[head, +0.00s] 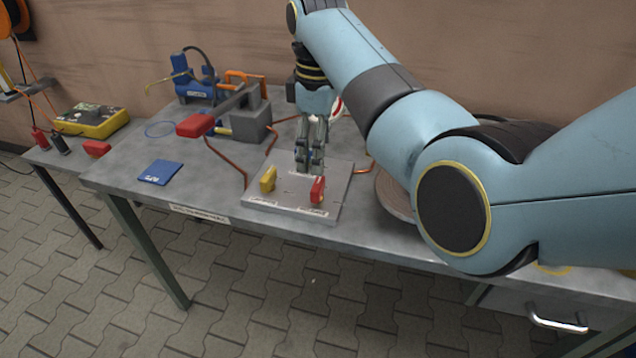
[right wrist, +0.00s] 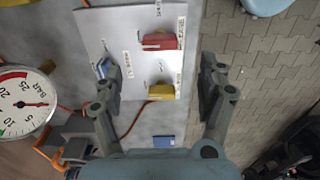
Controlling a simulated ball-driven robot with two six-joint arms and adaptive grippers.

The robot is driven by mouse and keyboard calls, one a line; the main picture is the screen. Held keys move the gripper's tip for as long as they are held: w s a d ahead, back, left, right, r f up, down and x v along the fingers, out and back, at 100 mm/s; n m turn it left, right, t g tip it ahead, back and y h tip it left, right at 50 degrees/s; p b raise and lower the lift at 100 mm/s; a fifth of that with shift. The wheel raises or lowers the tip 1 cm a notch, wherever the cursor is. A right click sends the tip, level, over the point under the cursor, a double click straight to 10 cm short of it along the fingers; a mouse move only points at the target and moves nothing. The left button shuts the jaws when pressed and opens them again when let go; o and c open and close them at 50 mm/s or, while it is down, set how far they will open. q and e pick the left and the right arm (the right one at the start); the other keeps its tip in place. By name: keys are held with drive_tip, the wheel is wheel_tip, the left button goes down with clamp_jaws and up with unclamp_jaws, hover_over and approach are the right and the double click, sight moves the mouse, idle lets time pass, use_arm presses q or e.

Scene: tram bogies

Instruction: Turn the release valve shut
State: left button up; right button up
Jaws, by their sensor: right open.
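A light grey valve panel (head: 290,211) lies on the workbench, with a yellow handle (head: 268,180) at its left and a red handle (head: 318,190) at its right. In the right wrist view the panel (right wrist: 110,25) shows the red handle (right wrist: 159,42), the yellow handle (right wrist: 161,91) and a blue handle (right wrist: 103,68) partly behind a finger. The labels are too small to tell which is the release valve. My right gripper (head: 309,168) points down over the panel's back part, and its fingers (right wrist: 163,85) are open and empty. My left gripper is out of view.
A grey block with a red-ended lever (head: 195,125) stands behind left. A blue card (head: 160,172) lies on the bench, and a yellow meter (head: 92,120) sits farther left. A round pressure gauge (right wrist: 25,103) shows in the wrist view. Copper pipes run behind the panel.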

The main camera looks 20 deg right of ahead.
sight(318, 183)
wheel_tip(318, 183, down, 9)
drive_tip(key=shift+r+b, duration=0.1)
drive_tip(key=shift+b, duration=0.6)
drive_tip(key=c, duration=1.2)
